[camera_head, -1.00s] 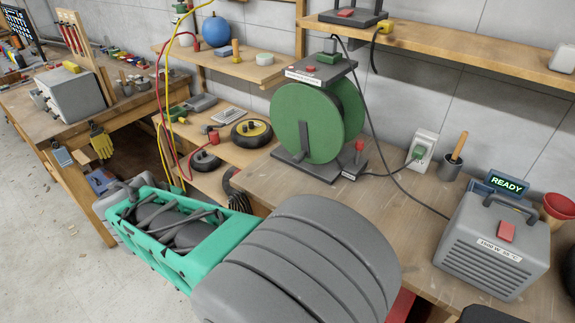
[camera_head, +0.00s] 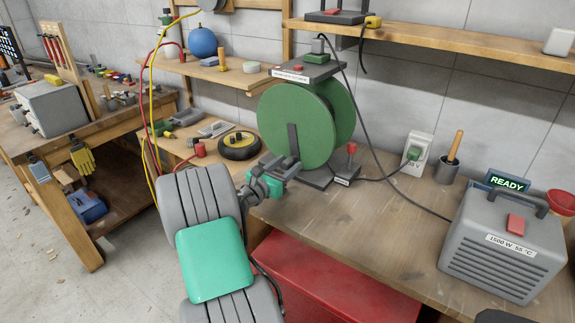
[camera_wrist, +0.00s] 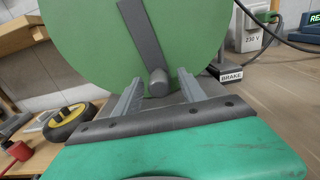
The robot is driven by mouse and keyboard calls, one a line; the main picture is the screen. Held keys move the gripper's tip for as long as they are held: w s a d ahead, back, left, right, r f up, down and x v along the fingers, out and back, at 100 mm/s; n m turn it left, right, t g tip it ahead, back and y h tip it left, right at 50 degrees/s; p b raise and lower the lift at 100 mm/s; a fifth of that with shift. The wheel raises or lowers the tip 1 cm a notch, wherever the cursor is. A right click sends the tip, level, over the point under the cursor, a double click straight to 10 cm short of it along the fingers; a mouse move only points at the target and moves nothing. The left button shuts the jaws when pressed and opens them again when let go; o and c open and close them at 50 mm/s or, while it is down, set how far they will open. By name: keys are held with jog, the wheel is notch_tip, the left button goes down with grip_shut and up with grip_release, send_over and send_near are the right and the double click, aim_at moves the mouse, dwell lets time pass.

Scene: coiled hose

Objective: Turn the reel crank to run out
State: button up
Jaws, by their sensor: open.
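The green reel (camera_head: 300,115) stands on the workbench. Its dark grey crank arm (camera_head: 292,140) hangs down across the near disc. In the wrist view the crank arm (camera_wrist: 140,32) runs down to a round grey handle (camera_wrist: 158,82) at its lower end. My gripper (camera_head: 285,166) is at the lower front of the reel. In the wrist view my gripper (camera_wrist: 158,92) is open, with one finger to each side of the handle. I cannot tell whether the handle lies fully between the fingers or just beyond them; neither finger visibly grips it.
A red-knobbed brake lever (camera_head: 350,160) stands right of the reel, its label (camera_wrist: 231,74) reading "BRAKE". A dark cable runs to the wall socket (camera_head: 414,152). A grey heater (camera_head: 502,245) stands at the right. A black-and-yellow wheel (camera_head: 239,146) lies to the left.

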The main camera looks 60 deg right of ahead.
jog(key=shift+d, duration=0.2)
grip_shut()
dwell(0.4)
dwell(0.9)
